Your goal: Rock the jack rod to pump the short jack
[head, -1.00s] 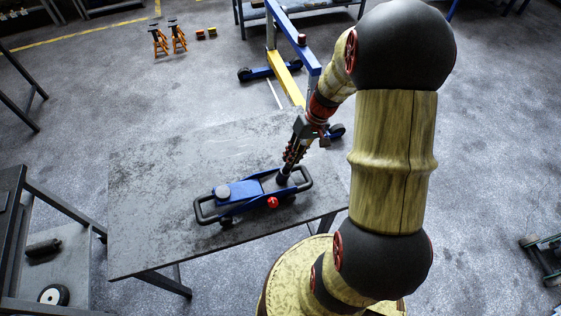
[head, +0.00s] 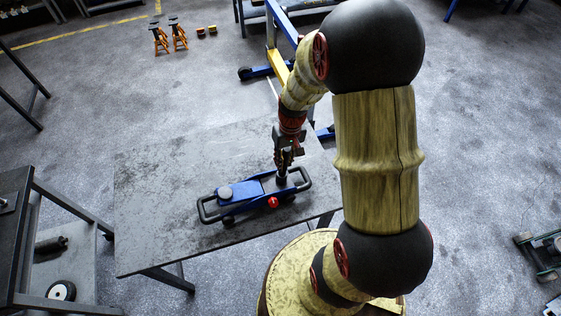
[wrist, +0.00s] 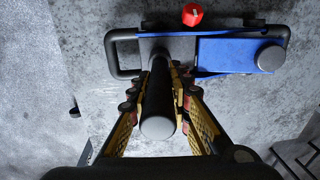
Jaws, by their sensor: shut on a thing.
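The short blue jack (head: 245,194) lies on the grey table, with a black loop handle at each end and a round grey saddle at its left. In the wrist view the jack (wrist: 222,54) runs across the top, its saddle at the right and a red knob (wrist: 192,14) beside it. The black jack rod (wrist: 160,92) stands up from the socket end of the jack, its round tip towards the wrist camera. My gripper (wrist: 160,108) is shut around the rod, a yellow-sided finger on each side. In the head view my gripper (head: 283,165) hides most of the rod.
The table top (head: 150,240) is bare around the jack. A dark trolley (head: 50,255) stands at the left. A blue and yellow hoist (head: 275,65) stands behind the table. Orange stands (head: 170,38) are on the far floor.

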